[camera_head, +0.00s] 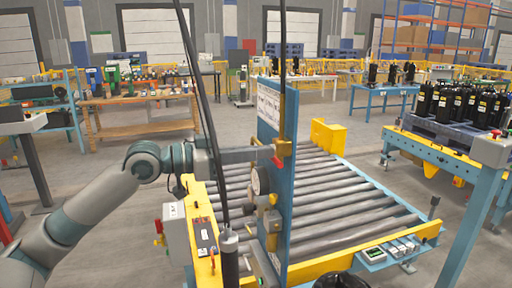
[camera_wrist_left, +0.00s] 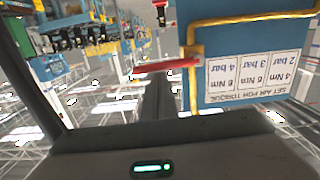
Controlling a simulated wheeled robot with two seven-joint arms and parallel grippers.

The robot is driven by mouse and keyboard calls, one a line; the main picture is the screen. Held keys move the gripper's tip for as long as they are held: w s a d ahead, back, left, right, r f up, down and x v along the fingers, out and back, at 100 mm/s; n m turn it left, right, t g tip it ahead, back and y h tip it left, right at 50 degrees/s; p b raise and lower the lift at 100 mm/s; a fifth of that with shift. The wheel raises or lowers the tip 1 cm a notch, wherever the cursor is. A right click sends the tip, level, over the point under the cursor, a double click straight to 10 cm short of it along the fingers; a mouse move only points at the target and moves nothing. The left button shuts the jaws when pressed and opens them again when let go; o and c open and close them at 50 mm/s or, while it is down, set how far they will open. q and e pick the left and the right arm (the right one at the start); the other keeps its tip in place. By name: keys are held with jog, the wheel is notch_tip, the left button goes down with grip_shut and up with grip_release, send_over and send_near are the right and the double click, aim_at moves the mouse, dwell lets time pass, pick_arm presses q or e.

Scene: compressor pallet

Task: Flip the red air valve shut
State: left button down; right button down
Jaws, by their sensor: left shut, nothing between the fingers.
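The red air valve lever (camera_wrist_left: 166,66) shows in the left wrist view as a flat red bar lying across the picture, its right end at the brass pipe (camera_wrist_left: 192,50). In the head view a small bit of the red lever (camera_head: 277,162) shows by the brass fitting on the blue panel (camera_head: 268,110). My left gripper (camera_head: 270,153) is shut and empty, reaching across the panel close to the lever. In the left wrist view its fingers (camera_wrist_left: 160,92) point towards the lever; I cannot tell whether they touch it. My right gripper is not in view.
A round gauge (camera_head: 261,181) sits below the gripper. A white sign (camera_wrist_left: 258,75) with torque and pressure values is on the panel. Black hoses hang just left of it. A roller conveyor (camera_head: 345,205) lies behind and right. A grey box (camera_head: 176,232) stands front left.

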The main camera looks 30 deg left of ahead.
pick_arm(q)
jog(key=shift+f, duration=0.2)
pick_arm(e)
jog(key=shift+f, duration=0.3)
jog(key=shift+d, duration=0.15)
pick_arm(q)
jog(key=shift+r, duration=0.2)
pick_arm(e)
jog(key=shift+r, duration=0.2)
